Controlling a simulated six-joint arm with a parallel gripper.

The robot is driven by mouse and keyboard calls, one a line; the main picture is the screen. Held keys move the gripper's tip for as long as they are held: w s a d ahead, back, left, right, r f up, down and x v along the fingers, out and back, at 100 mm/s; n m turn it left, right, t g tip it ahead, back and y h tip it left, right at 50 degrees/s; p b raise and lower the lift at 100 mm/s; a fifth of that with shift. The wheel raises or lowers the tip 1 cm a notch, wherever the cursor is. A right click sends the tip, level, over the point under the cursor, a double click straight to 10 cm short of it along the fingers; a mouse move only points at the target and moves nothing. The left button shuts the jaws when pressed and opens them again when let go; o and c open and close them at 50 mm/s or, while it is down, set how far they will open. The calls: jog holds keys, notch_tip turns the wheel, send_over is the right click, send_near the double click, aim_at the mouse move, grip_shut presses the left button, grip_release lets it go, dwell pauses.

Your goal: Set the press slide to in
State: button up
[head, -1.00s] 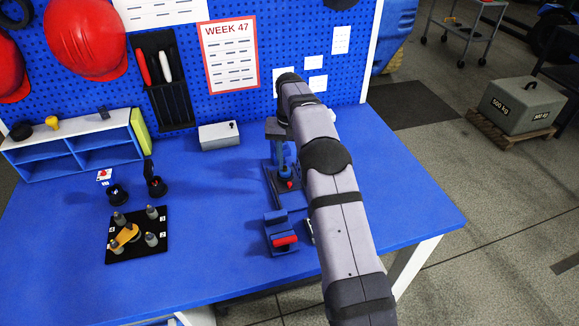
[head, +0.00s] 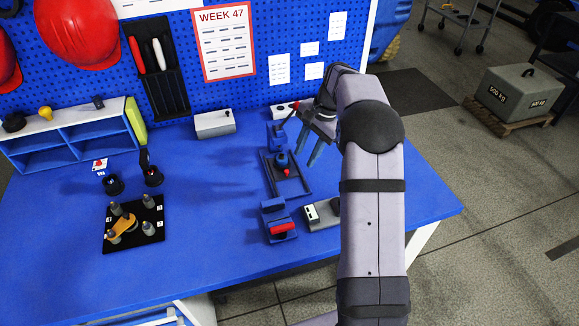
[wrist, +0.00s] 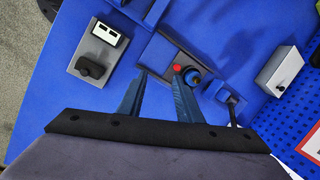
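What looks like the press slide (head: 291,187) is a dark frame with rails on the blue table. A round blue-and-black piece (head: 282,160) with a red spot sits toward its far end. In the wrist view the round piece (wrist: 191,77) and its red spot (wrist: 177,68) show just beyond my fingertips. My gripper (head: 306,151) is open and empty, above and to the right of the frame in the head view. Its two fingers also show apart in the wrist view (wrist: 158,74). The right finger overlaps the picture of the round piece; I cannot tell whether they touch.
A blue fixture with a red handle (head: 282,228) stands in front of the frame. A grey box with a black knob (head: 322,214) is to its right. A pale box (head: 215,124) stands at the back. A black peg board (head: 134,224) lies left. The table between is clear.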

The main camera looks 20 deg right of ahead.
aim_at(287, 170)
jog(key=shift+w+a+f+m+t+p, duration=0.35)
jog(key=shift+w+a+f+m, duration=0.35)
jog(key=shift+f+m, duration=1.3)
jog(key=shift+w+a+f+m+t+p, duration=0.4)
jog(key=shift+w+f+m, duration=0.65)
jog(key=shift+m, duration=1.7)
jog(key=shift+w+a+f+m+t+p, duration=0.2)
jog(key=shift+w+a+f+m, duration=0.5)
jog(key=shift+f+m, duration=1.35)
jog(key=shift+r+m, duration=0.3)
